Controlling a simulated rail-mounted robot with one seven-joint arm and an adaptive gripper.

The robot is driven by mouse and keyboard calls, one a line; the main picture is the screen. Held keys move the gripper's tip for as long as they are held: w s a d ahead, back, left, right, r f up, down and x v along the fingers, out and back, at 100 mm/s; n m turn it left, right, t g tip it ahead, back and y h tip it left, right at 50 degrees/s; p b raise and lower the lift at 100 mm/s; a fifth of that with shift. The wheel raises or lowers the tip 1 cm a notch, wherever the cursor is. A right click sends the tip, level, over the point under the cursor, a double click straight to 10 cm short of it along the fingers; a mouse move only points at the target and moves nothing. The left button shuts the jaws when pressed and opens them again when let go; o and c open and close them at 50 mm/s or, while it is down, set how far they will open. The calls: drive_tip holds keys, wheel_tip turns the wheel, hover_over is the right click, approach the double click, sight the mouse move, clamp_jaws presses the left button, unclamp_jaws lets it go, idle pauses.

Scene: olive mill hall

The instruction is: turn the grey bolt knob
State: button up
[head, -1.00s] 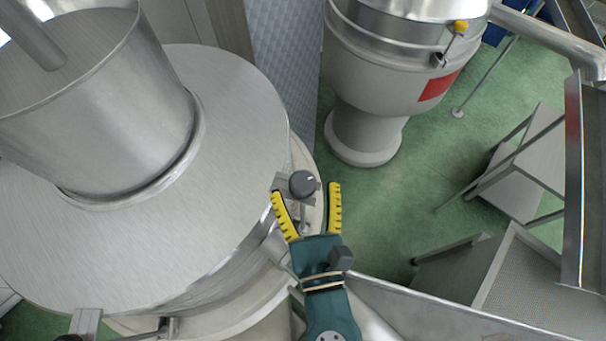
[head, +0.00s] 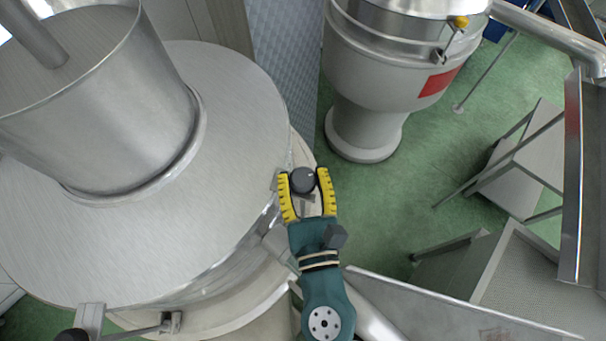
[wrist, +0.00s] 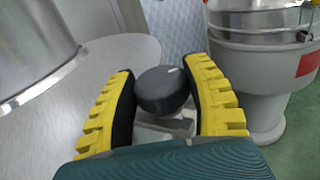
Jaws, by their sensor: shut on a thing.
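The grey bolt knob (head: 303,180) is a dark round knob with a small white mark on it, at the right edge of the large steel drum's lid. My gripper (head: 305,182) is shut on it, with one yellow finger on its left and one on its right. In the wrist view the knob (wrist: 164,90) sits between the two yellow, black-padded fingers (wrist: 162,95). Its white mark shows at the upper right of the top. Part of the metal bracket below the knob shows; the rest is hidden by my gripper.
The steel drum lid (head: 240,130) with a tall cylinder (head: 110,110) on it fills the left. A second steel vessel (head: 390,60) with a red label stands behind. A perforated metal tray (head: 520,285) is at the lower right. Green floor (head: 440,150) lies open between.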

drive_tip(key=shift+m+h, duration=0.3)
drive_tip(key=shift+h, duration=0.2)
drive_tip(key=shift+a+m+h, duration=0.25)
drive_tip(key=shift+m+h, duration=0.75)
drive_tip(key=shift+h, duration=0.6)
drive_tip(key=shift+d+r+m+g+h, duration=0.1)
drive_tip(key=shift+m+g+h, duration=0.1)
drive_tip(key=shift+m+h, duration=0.9)
drive_tip(key=shift+d+r+m+g+h, duration=0.15)
drive_tip(key=shift+m+h, duration=0.45)
drive_tip(key=shift+h, duration=0.9)
drive_tip(key=o, duration=1.2)
drive_tip(key=shift+f, duration=0.1)
drive_tip(key=shift+f, duration=0.1)
